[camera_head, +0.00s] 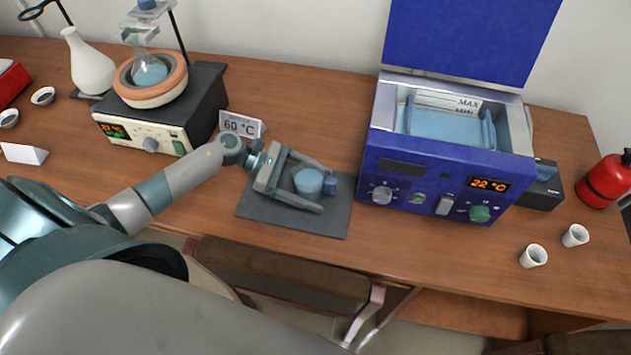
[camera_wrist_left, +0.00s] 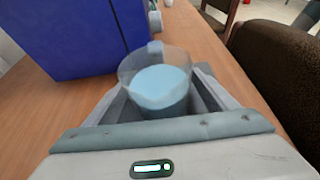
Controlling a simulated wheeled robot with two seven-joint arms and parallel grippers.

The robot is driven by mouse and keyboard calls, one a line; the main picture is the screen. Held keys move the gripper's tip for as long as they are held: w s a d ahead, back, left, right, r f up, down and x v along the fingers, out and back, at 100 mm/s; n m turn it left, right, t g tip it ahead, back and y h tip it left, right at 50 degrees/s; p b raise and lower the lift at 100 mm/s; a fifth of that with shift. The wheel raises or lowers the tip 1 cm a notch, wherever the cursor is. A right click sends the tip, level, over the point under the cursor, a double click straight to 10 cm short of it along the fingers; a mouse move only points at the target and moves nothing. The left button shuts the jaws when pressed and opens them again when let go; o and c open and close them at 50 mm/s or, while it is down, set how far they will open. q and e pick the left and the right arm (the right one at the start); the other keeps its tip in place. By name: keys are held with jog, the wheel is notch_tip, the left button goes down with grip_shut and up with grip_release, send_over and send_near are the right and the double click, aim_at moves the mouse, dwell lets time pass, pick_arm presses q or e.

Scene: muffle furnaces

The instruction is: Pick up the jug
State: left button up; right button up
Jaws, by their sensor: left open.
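The jug (camera_head: 308,182) is a small clear vessel with light blue liquid, standing on a dark grey mat (camera_head: 258,211) on the table. My left gripper (camera_head: 326,189) is open, with one finger on each side of the jug. In the left wrist view the jug (camera_wrist_left: 155,88) stands upright between the spread fingers, its rim above them. I cannot tell whether either finger touches it. My right gripper is not in view.
A blue water bath (camera_head: 440,178) with an open lid stands right of the mat. A heating device (camera_head: 160,125) with a flask and a 60 °C sign (camera_head: 242,125) stand to the left. Two white cups (camera_head: 534,256) and a red extinguisher (camera_head: 606,180) are at the right.

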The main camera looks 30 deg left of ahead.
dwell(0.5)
pick_arm(q)
jog(key=c, duration=1.8)
jog(key=shift+c, duration=0.3)
